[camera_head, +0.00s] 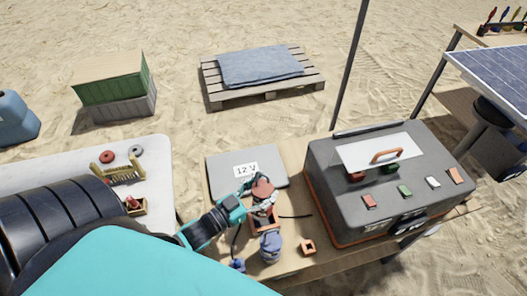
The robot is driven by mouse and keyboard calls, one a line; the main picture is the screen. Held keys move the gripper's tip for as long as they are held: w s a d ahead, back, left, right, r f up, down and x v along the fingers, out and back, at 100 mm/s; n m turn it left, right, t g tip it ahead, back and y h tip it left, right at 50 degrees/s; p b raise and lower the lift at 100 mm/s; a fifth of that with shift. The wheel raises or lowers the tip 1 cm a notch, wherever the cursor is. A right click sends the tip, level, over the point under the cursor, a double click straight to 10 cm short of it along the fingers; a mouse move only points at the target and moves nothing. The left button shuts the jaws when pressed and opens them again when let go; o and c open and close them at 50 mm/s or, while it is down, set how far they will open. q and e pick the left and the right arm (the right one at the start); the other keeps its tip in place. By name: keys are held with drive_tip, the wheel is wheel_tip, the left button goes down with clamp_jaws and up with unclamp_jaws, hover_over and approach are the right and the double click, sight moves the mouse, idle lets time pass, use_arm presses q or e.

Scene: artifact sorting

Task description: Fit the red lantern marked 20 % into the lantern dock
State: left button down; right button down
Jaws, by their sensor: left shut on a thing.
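My left arm comes in from the left, and its gripper (262,198) is shut on a small reddish-brown thing (263,187) above the tan table, in front of the grey 12 V box. I take this for the red lantern, but no 20 % mark can be read and the fingers hide part of it. An orange-edged open holder (266,222) lies just below the gripper; I cannot tell whether the held thing touches it. I cannot tell which thing is the lantern dock; a small square orange frame (308,247) lies to the right. My right gripper is not in view.
The grey 12 V box (225,163) lies behind the gripper. A large grey case (325,205) with small coloured pieces on top stands to the right. A blue-grey item (270,247) and dark cables lie close by. A white table (60,160) is at left.

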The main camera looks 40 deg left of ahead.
sight(264, 196)
use_arm(q)
drive_tip(key=shift+f+b, duration=1.2)
drive_tip(key=shift+f, duration=0.8)
drive_tip(key=shift+p, duration=0.65)
drive_tip(key=shift+f+b, duration=1.5)
drive_tip(key=shift+f, duration=0.6)
drive_tip(key=shift+c, duration=1.5)
unclamp_jaws()
wheel_tip(264, 196, up, 10)
drive_tip(key=shift+r, duration=0.1)
